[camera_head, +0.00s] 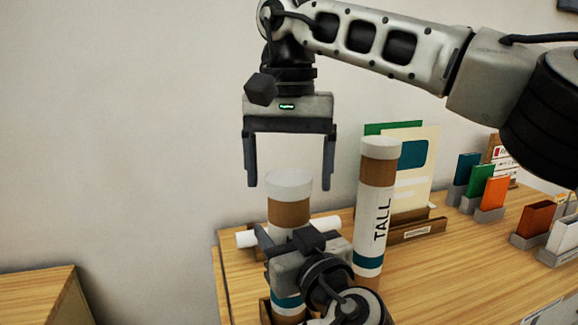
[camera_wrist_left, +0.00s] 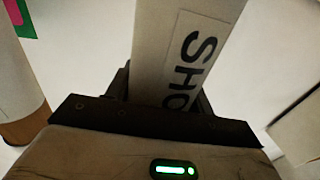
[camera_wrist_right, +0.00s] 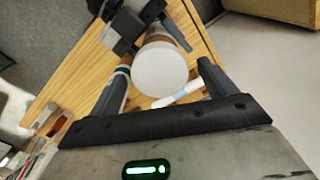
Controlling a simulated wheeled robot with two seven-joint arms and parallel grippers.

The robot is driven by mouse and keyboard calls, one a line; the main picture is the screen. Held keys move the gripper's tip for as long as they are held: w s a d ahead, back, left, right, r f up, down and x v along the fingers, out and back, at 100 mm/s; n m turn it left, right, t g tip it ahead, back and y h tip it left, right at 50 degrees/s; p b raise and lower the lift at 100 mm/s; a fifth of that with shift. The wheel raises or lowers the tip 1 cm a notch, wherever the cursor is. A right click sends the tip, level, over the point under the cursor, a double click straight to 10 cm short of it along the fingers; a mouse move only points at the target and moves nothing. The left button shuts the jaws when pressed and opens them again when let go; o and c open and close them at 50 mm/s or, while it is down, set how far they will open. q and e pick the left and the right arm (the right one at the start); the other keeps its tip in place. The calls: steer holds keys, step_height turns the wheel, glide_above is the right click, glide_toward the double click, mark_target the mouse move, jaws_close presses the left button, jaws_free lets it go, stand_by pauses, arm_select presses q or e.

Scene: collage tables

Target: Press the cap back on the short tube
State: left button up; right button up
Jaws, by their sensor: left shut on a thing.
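The short tube (camera_head: 289,213) stands upright, brown at its upper part, with a white cap (camera_head: 289,184) on its top end. I cannot tell how tightly the cap is seated. My left gripper (camera_head: 289,244) is shut on the tube's middle. The left wrist view shows the tube's white body with the letters "SHO" (camera_wrist_left: 190,75) between the fingers. My right gripper (camera_head: 289,186) is open and empty, pointing down over the cap, with a finger to each side. The right wrist view shows the round cap top (camera_wrist_right: 160,69) between the fingers, apart from both.
The tall tube (camera_head: 375,200), also white-capped, stands close to the right. A white roll (camera_head: 326,225) lies behind the short tube. Cards in a wooden holder (camera_head: 418,230) and colored booklets in grey stands (camera_head: 494,193) are farther right. The table's front right (camera_head: 450,275) is largely clear.

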steer(key=shift+r, duration=3.75)
arm_select(q)
steer(key=o, duration=1.5)
steer(key=shift+c, duration=0.2)
arm_select(e)
step_height(320, 180, down, 4)
steer(key=b, duration=0.3)
steer(key=shift+r+b, duration=0.15)
steer(key=shift+b, duration=0.2)
arm_select(q)
steer(key=v, duration=1.6)
